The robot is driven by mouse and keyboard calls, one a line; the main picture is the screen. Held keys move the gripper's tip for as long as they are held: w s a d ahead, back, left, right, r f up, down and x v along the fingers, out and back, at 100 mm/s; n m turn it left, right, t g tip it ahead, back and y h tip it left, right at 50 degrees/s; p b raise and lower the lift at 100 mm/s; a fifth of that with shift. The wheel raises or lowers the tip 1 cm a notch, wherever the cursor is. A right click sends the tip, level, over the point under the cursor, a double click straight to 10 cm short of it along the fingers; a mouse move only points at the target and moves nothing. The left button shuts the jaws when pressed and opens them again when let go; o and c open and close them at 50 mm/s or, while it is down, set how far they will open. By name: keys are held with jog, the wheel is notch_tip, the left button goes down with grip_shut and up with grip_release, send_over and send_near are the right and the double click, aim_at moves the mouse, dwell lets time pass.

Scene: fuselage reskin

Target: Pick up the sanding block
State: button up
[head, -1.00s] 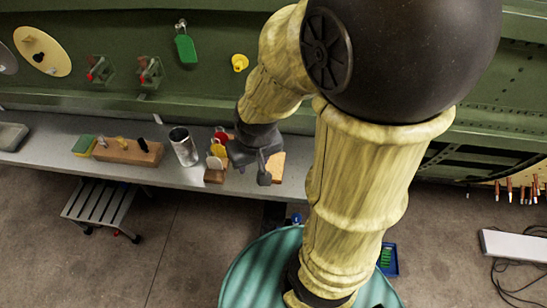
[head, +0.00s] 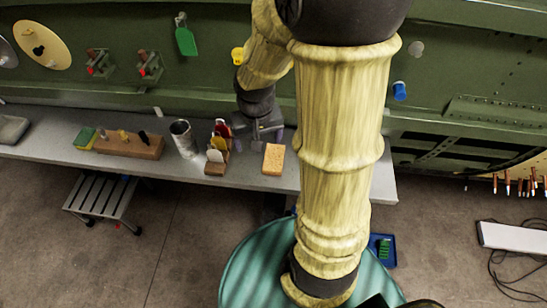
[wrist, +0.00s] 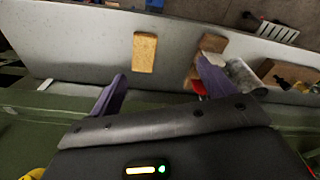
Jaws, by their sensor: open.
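The sanding block appears to be the tan, speckled cork-like block (head: 273,158) lying flat on the grey shelf, right of the scraper holder. It also shows in the wrist view (wrist: 145,52), beyond the fingertips and between their lines. My gripper (head: 262,132) is behind the block, on the side toward the green fuselage wall, and does not touch it. In the wrist view my gripper (wrist: 160,80) has its two purple-grey fingers spread apart with nothing between them. The whole block is visible.
A wooden holder with red, yellow and white scrapers (head: 216,160) stands close left of the block; my right finger overlaps it in the wrist view. A metal can (head: 183,139), a long wooden block (head: 129,147) and a green-yellow sponge (head: 85,138) lie farther left. The shelf (head: 255,178) has clear room in front.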

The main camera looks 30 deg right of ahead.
jog(key=w+d+f+m+g+p, duration=0.1)
jog(key=w+d+f+m, duration=0.1)
jog(key=w+d+m, duration=0.2)
jog(key=w+d, duration=0.2)
jog(key=d, duration=0.2)
jog(key=shift+w+f+m, duration=0.2)
jog(key=shift+m, duration=0.1)
jog(key=shift+f, duration=0.1)
jog(key=p, duration=0.2)
send_over(274, 155)
notch_tip(274, 155, down, 12)
jog(key=shift+d+f, duration=0.1)
jog(key=shift+f+p, duration=1)
jog(key=shift+f, duration=1.55)
